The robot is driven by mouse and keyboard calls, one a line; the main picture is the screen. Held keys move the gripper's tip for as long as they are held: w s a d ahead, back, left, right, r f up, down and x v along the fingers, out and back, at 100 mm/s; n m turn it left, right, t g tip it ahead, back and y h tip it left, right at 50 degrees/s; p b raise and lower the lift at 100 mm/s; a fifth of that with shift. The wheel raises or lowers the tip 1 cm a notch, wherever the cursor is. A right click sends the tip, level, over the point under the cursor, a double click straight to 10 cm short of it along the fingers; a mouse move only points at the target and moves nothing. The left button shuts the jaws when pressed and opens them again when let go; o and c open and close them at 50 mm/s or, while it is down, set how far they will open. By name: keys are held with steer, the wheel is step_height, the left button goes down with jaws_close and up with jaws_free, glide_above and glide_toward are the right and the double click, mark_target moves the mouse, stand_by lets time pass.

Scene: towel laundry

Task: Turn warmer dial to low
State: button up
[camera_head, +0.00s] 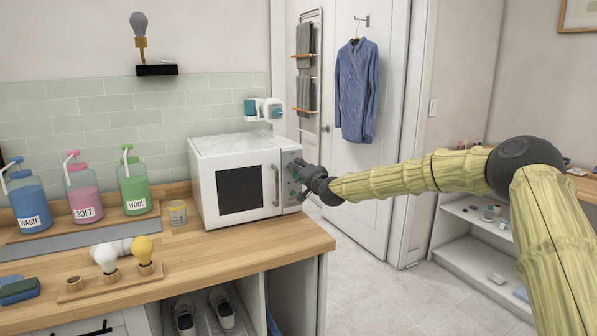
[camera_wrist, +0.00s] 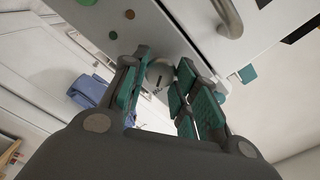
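The warmer (camera_head: 235,148) is a white box with a dark window and a bar handle, standing on the wooden counter. Its grey control panel is on the right of its front. A round silver dial (camera_wrist: 159,74) with a dark mark shows on that panel in the wrist view; small lettering beside it is too small to read surely. My gripper (camera_head: 299,172) is at the panel in the head view and covers the dial there. In the wrist view my gripper (camera_wrist: 160,88) has its green-padded fingers apart, one on each side of the dial, with a gap visible at the right.
The warmer's handle (camera_head: 277,185) is just left of my gripper; it also shows in the wrist view (camera_wrist: 228,18). Green and orange round spots (camera_wrist: 101,54) are on the panel. Pump bottles (camera_head: 136,185) and a bulb holder (camera_head: 110,278) stand left. The floor right of the counter is clear.

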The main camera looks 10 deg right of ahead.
steer(key=o, duration=0.4)
steer(key=shift+d, duration=0.15)
steer(key=shift+o, duration=0.2)
steer(key=shift+s, duration=0.1)
steer(key=v, duration=1.1)
steer(key=shift+s, duration=0.35)
steer(key=shift+d+f, duration=0.1)
steer(key=shift+d, duration=0.05)
